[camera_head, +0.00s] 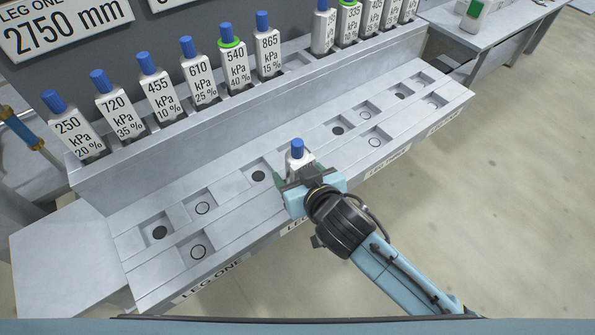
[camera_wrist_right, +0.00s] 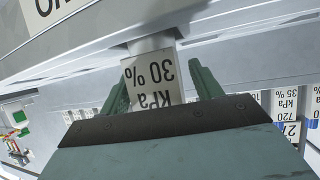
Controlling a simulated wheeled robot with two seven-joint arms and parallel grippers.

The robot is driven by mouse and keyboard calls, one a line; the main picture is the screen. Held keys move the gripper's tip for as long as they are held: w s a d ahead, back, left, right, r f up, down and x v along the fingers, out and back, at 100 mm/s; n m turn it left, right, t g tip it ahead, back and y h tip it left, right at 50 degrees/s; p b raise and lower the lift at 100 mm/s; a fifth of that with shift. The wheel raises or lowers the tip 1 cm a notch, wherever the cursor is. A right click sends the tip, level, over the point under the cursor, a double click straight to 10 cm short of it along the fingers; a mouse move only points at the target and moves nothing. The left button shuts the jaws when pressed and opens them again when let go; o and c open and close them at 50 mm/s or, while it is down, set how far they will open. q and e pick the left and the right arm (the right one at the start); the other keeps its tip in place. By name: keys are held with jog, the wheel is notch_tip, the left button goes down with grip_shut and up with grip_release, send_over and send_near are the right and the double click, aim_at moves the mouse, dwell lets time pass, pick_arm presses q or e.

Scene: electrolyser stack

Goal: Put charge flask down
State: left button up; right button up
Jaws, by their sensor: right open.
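A white charge flask with a blue cap (camera_head: 297,148) stands at the lower bench, near its middle. In the right wrist view the flask (camera_wrist_right: 155,78) shows upside-down print reading "30 %" and "kPa". My right gripper (camera_head: 297,174) is open around it, with one green finger on each side. In the right wrist view a gap shows between the flask and the right-hand finger; the left-hand finger is close to it, and contact is unclear. The flask's base is hidden in the head view by my gripper, so its seat cannot be seen. My left gripper is not in view.
Several blue-capped flasks (camera_head: 201,80) stand along the raised back shelf (camera_head: 180,150); two have green rings. The stepped bench (camera_head: 240,222) has square recesses with dark or ringed circles, and the visible ones are empty. Another table (camera_head: 492,35) stands at the upper right. Open floor lies right.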

jog(key=shift+r, duration=0.15)
jog(key=shift+s+d+r, duration=0.1)
jog(key=shift+s+r, duration=0.05)
jog(key=shift+s, duration=0.1)
jog(key=p+v, duration=0.2)
jog(key=v, duration=0.9)
jog(key=s+d+f+g+h, duration=0.15)
jog(key=d+f, duration=0.35)
jog(key=f, duration=1)
jog(key=s+d+f+g+h, duration=0.1)
jog(key=d+f+g+h, duration=0.3)
jog(key=f, duration=1.1)
jog(key=s+d+f+m+g, duration=0.1)
jog(key=s+d+f, duration=0.3)
jog(key=s+f, duration=0.2)
jog(key=s+d+f+g, duration=0.1)
jog(key=s+d+f, duration=0.3)
jog(key=s+f, duration=0.15)
jog(key=s+d+f+g, duration=0.1)
jog(key=s+f, duration=0.2)
jog(key=s, duration=0.4)
jog(key=s+d+f+m+g, duration=0.1)
jog(key=s+f, duration=0.3)
jog(key=s, duration=0.4)
jog(key=shift+s+d+m+g, duration=0.3)
jog(key=shift+d+g, duration=0.25)
jog(key=shift+d, duration=0.2)
